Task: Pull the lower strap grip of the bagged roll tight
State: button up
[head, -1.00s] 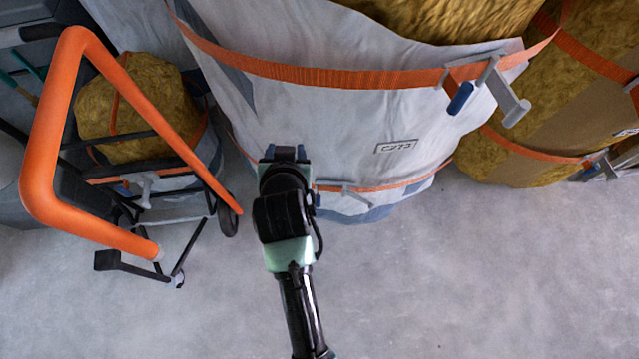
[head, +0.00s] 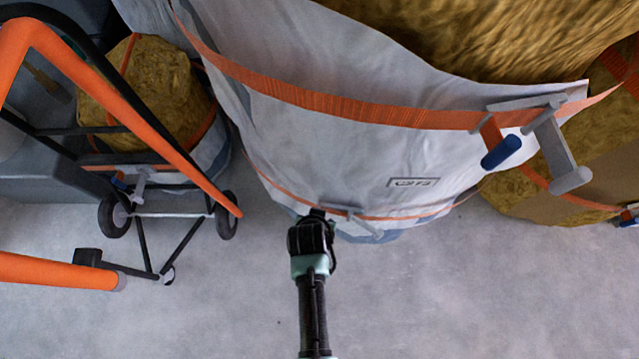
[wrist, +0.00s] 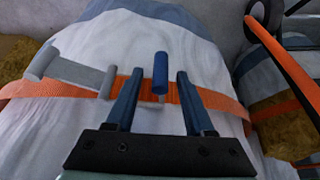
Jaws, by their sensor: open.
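The bagged roll (head: 310,150) is a large white sack around yellow-brown wool, standing upright. Its lower orange strap (head: 285,190) runs around the bag near the floor, with a grey buckle (head: 355,220) on it. In the wrist view the blue lower strap grip (wrist: 160,75) stands out from the strap (wrist: 215,100), right of the grey buckle (wrist: 75,72). My gripper (wrist: 159,73) is open, one finger on either side of the blue grip in the picture, apparently not touching it. In the head view my gripper (head: 317,214) is at the lower strap and hides the grip.
The upper strap (head: 340,105) has its own buckle and blue grip (head: 501,152). An orange-framed trolley (head: 120,85) with a smaller wool roll (head: 165,85) stands left. Another roll (head: 590,170) stands right. The concrete floor (head: 450,300) in front is clear.

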jog(key=x, duration=0.2)
jog(key=shift+w+f+b, duration=0.2)
jog(key=shift+f+b, duration=0.05)
jog(key=shift+b, duration=0.1)
grip_shut()
dwell(1.2)
